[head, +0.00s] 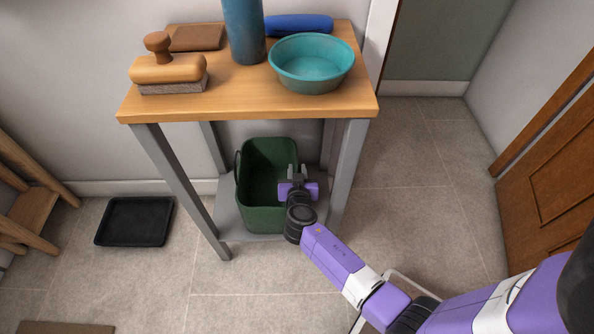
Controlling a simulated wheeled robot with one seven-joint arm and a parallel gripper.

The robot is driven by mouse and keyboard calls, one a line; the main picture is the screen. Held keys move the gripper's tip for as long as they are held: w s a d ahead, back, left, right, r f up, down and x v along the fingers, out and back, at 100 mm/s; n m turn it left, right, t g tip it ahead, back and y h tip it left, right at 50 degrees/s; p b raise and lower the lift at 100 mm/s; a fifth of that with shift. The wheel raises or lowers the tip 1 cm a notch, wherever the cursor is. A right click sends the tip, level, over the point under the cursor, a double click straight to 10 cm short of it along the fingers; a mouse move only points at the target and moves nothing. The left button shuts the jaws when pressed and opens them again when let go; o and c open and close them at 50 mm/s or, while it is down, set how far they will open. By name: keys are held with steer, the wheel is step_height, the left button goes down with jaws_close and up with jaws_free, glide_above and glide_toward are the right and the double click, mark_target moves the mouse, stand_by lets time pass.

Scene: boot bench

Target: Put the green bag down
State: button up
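The green bag (261,207) is an open-topped, upright green container with a dark loop handle on its left side. It is at the lower shelf (226,205) of the bench, under the wooden top. I cannot tell whether its base rests on the shelf or hangs just above it.
The bench top (225,98) holds a brush (165,70), a brown block (196,38), a blue cylinder (244,30), a blue roll (299,25) and a teal bowl (311,63). A black tray (134,221) lies on the floor. A wooden stand (28,208) is left; floor at right is clear.

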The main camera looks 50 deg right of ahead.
steer(key=shift+r, duration=0.1)
steer(key=shift+r, duration=0.15)
steer(key=p+v, duration=0.2)
steer(key=v, duration=1)
stand_by(0.3)
